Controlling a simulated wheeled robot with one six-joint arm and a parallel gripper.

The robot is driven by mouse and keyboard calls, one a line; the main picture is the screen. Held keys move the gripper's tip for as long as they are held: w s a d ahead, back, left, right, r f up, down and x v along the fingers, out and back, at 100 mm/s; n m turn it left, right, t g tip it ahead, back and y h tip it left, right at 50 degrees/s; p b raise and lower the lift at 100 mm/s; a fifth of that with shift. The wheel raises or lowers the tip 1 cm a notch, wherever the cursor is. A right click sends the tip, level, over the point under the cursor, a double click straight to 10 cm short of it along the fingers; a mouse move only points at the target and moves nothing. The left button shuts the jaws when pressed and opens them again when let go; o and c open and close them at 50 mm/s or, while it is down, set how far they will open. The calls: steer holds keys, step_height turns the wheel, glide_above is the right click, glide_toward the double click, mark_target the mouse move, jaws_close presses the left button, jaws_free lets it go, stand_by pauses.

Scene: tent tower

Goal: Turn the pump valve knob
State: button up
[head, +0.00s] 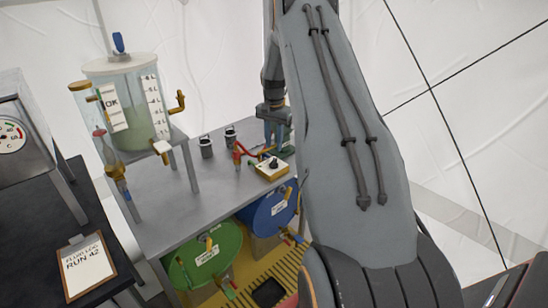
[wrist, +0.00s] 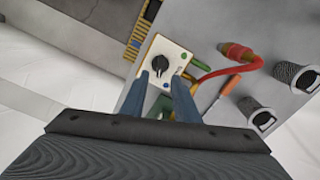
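The pump valve knob (wrist: 159,67) is a black round knob on a small cream box (wrist: 177,54) with green and blue dots. In the head view the box (head: 274,170) sits near the right edge of the grey table, with the dark knob (head: 273,162) on top. My gripper (wrist: 161,78) points at the box in the wrist view, its two blue-grey fingers apart with a gap between them. The fingertips appear close to the near side of the knob; I cannot tell whether they touch it. In the head view my gripper (head: 275,125) is above and behind the box, partly hidden by my arm.
A red hose (wrist: 218,72) and a red-orange fitting (wrist: 238,53) lie beside the box. Two grey cups (head: 206,147) (head: 230,137) stand nearby. A clear tank (head: 140,90) stands at the table's left. Blue (head: 268,212) and green (head: 205,258) drums are below.

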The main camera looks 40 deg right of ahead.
mark_target(274, 160)
steer(key=shift+f+p, duration=1.1)
steer(key=shift+f, duration=2.45)
jaws_close()
